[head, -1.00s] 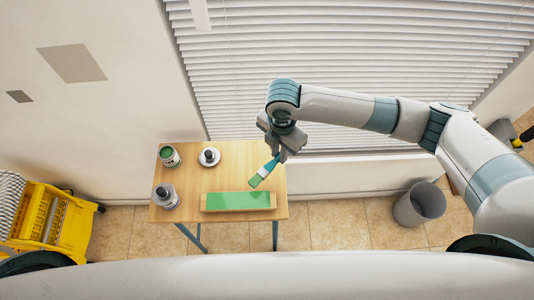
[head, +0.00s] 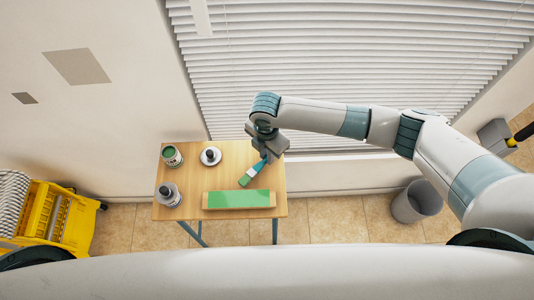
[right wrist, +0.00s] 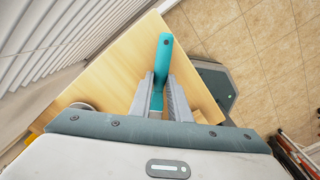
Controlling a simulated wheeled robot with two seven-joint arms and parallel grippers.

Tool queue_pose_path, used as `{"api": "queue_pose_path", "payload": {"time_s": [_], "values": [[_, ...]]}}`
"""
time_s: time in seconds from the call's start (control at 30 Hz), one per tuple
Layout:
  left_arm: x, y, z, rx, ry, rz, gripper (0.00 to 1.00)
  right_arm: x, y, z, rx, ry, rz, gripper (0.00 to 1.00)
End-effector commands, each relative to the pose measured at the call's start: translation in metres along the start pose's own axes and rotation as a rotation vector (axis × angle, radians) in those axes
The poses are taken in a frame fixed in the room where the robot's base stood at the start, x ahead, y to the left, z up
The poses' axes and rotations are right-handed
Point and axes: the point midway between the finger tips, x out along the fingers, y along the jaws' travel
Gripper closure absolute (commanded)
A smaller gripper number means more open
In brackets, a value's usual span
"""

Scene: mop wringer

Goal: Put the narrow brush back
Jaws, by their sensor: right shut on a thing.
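The narrow brush (head: 252,174) has a teal handle, a pale band and a green tip. My right gripper (head: 264,156) is shut on it and holds it above the right part of the wooden table, with the green tip pointing down and left. In the right wrist view, the teal handle (right wrist: 163,58) stands up between the two fingers of my right gripper (right wrist: 165,88); the green tip is not visible there. My left gripper is not in view.
On the table (head: 190,172) are an open can of green (head: 172,156), a white round item with a dark top (head: 210,156), a grey jar (head: 167,196) and a green-topped board (head: 238,199). A yellow wringer (head: 58,217) and a grey bin (head: 416,203) stand on the floor.

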Motion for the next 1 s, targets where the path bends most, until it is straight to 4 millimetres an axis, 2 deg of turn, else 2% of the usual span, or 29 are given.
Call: {"api": "queue_pose_path", "payload": {"time_s": [0.03, 0.17, 0.53, 0.57, 0.6, 1.0], "values": [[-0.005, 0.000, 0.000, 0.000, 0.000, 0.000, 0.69, 0.003, -0.001, 0.000, 0.001, 0.000, -0.003, 1.00], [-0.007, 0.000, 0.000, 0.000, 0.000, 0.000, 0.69, 0.012, -0.001, 0.000, 0.001, 0.000, -0.001, 1.00], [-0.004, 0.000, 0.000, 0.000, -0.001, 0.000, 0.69, 0.016, 0.000, 0.000, 0.000, 0.000, 0.000, 1.00], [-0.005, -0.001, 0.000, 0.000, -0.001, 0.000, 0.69, 0.015, 0.000, 0.000, 0.000, 0.000, 0.000, 0.77], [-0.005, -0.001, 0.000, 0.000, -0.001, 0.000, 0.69, 0.015, 0.000, 0.000, 0.000, 0.000, 0.000, 0.67], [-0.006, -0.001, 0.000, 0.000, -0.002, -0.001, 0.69, 0.012, 0.000, 0.000, 0.000, -0.001, 0.001, 0.65]]}}
